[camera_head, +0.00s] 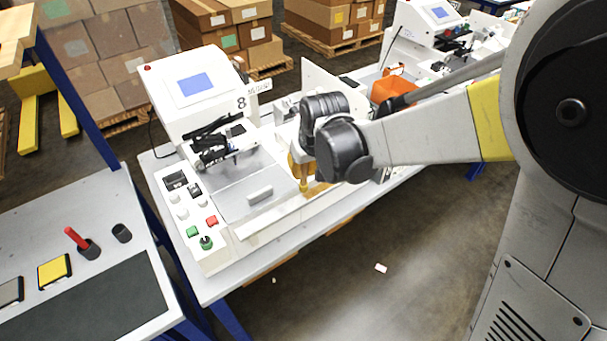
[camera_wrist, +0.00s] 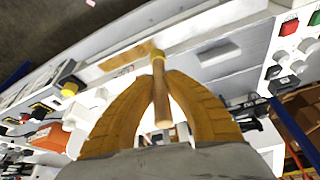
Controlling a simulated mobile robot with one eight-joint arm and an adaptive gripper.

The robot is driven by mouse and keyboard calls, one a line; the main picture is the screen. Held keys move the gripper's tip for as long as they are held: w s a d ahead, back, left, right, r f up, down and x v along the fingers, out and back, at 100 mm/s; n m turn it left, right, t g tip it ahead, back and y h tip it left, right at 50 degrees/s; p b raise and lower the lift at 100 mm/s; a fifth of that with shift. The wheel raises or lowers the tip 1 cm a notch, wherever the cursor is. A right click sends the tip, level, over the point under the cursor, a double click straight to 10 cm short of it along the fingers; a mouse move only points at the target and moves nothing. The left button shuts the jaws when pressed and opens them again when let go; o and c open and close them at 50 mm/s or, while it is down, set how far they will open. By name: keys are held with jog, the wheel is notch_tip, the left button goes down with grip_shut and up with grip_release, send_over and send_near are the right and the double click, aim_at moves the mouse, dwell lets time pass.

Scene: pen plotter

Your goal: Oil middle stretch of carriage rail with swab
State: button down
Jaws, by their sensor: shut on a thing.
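In the head view my gripper (camera_head: 303,180) points down at the front of the white plotter (camera_head: 215,105) marked 8. The rail (camera_head: 275,217) runs along the plotter's front edge there. The swab is not clearly visible in the head view.
Green and red buttons (camera_head: 211,221) and knobs sit left of the rail. A grey block (camera_head: 260,193) lies on the plotter bed. A side table (camera_head: 150,290) holds a red stick in a dark cup (camera_head: 89,249) and a yellow pad (camera_head: 54,271). Another plotter stands behind.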

jog(key=shift+a+r+p, duration=0.15)
jog(key=shift+r+p, duration=0.35)
jog(key=shift+r, duration=0.45)
jog(key=shift+r+p, duration=0.8)
jog(key=shift+r, duration=0.45)
